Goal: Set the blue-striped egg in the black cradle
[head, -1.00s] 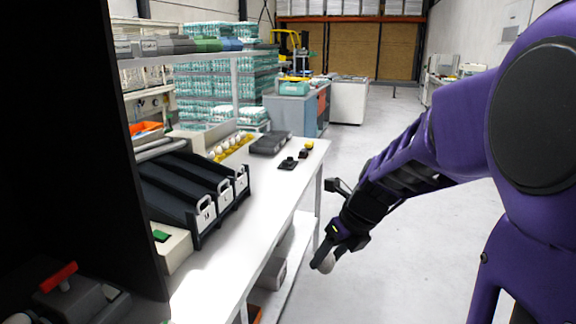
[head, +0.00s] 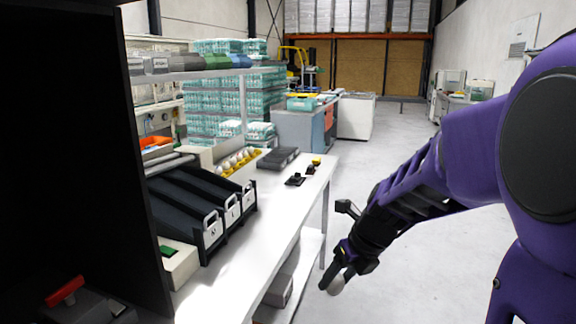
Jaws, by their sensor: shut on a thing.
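My gripper (head: 333,281) is low at the right of the bench, over the floor beside its front edge. It is shut on a pale egg (head: 337,286), which shows only partly between the fingers. The egg is too small to make out any stripe. A small black holder (head: 295,180), which looks like the black cradle, sits on the bench top towards its far right end. It lies apart from my gripper, up and to the left. Another small dark piece with a yellow one (head: 316,161) stands just behind it.
The white bench (head: 262,232) runs along the left, with a lower shelf. Dark sloped chutes (head: 195,205) stand on it. A yellow tray (head: 222,171) with several pale eggs and dark grey cartons (head: 278,158) are behind. The floor right of the bench is clear.

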